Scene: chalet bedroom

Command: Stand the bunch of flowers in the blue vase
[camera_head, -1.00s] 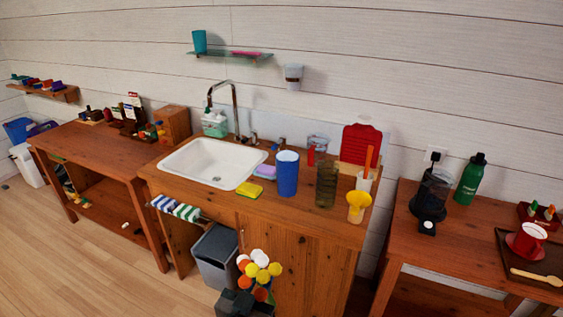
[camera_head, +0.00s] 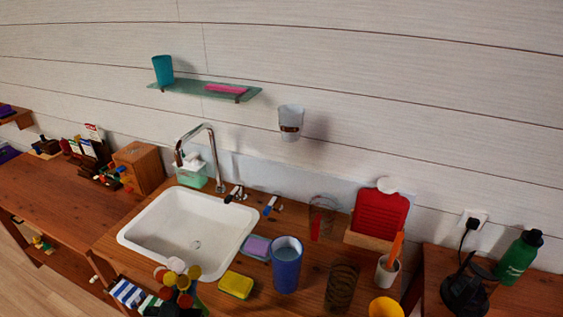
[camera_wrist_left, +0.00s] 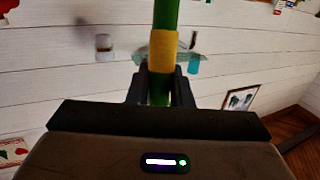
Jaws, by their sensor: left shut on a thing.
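The blue vase (camera_head: 286,266) stands upright on the wooden counter, right of the sink, with its open top showing. The bunch of flowers (camera_head: 178,281) is at the bottom edge of the head view, in front of the sink, its round heads yellow, white and reddish. In the left wrist view my left gripper (camera_wrist_left: 160,92) is shut on the green stem, which has a yellow band (camera_wrist_left: 163,50). The flowers are apart from the vase, to its left. My right gripper is not in view.
Close to the vase are a yellow sponge (camera_head: 236,285), a purple sponge (camera_head: 257,246) and a dark ribbed glass (camera_head: 341,288). The sink (camera_head: 190,232) and its tap (camera_head: 212,150) lie left. A red board (camera_head: 380,213) stands behind, right. A glass shelf (camera_head: 205,90) is above.

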